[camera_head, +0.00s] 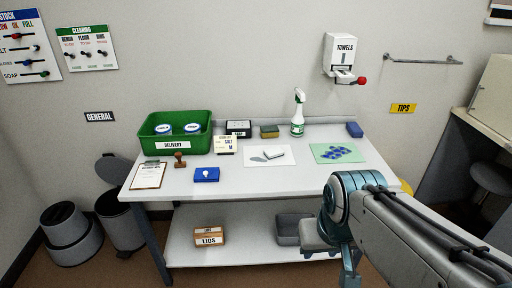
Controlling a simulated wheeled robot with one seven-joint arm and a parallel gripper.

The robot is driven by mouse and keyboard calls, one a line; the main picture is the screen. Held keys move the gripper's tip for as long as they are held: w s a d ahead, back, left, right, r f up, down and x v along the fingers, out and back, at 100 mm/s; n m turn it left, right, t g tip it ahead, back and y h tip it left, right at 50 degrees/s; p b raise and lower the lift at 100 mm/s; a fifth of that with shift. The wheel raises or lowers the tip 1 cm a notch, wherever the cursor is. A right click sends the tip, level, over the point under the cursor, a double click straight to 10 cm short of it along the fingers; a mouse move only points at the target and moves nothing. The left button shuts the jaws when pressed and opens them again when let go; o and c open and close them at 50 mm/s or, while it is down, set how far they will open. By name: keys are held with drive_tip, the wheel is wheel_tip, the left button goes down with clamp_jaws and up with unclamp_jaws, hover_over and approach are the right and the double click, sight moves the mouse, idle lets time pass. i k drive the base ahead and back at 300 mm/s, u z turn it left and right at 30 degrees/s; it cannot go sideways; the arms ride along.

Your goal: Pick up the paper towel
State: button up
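A white wall dispenser labelled TOWELS (344,52) hangs above the back right of the bench. A small tray juts out under it, with a red knob (362,80) at its right end. I cannot make out a paper towel there. A white sheet (286,160) lies flat mid-bench with a small white and grey item (273,153) on it; I cannot tell if this is the paper towel. My gripper (335,262) is low in front of the bench's right part, below the top and apart from these things. Its fingers are too unclear to read.
The white bench (232,180) holds a green delivery bin (178,144), clipboard (149,175), stamp (180,160), blue box (206,175), sponge (270,131), spray bottle (298,116) and green mat (324,158). My arm covers the front right. The front middle of the top is clear.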

sight(273, 153)
drive_tip(key=i, duration=1.65)
